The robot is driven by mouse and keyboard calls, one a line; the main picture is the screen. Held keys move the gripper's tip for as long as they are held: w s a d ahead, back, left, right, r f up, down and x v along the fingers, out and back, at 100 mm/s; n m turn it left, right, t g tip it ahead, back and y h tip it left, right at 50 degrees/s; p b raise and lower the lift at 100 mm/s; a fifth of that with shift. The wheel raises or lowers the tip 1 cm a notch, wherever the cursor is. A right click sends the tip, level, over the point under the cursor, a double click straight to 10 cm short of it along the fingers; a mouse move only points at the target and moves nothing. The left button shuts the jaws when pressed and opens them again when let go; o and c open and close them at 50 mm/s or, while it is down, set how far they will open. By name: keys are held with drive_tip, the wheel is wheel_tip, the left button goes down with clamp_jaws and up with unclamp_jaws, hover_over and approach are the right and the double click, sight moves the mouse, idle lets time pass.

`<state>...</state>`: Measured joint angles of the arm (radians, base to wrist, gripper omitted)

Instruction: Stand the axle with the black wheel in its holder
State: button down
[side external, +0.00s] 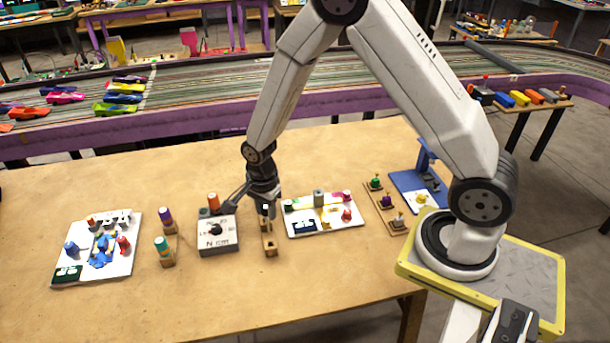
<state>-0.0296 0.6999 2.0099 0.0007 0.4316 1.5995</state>
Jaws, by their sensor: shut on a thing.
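My gripper (265,205) points down over the wooden holder (270,252), a narrow block on the table just right of the grey box. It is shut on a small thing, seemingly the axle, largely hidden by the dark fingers. I cannot make out the black wheel against them. A light upright bit shows at the fingertips, above the rear part of the holder. I cannot tell whether it touches the holder or stands in it.
A grey box (218,242) with a dial stands close left of my gripper. A white tray (325,229) with small parts lies close right. The table's front (250,310) is clear.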

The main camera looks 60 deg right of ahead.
sight(267, 220)
drive_tip(key=shift+f, duration=0.15)
drive_tip(key=shift+f, duration=1.65)
drive_tip(key=shift+f, duration=2.2)
idle(1.5)
drive_tip(key=shift+c, duration=1.7)
unclamp_jaws()
drive_tip(key=shift+r, duration=3.9)
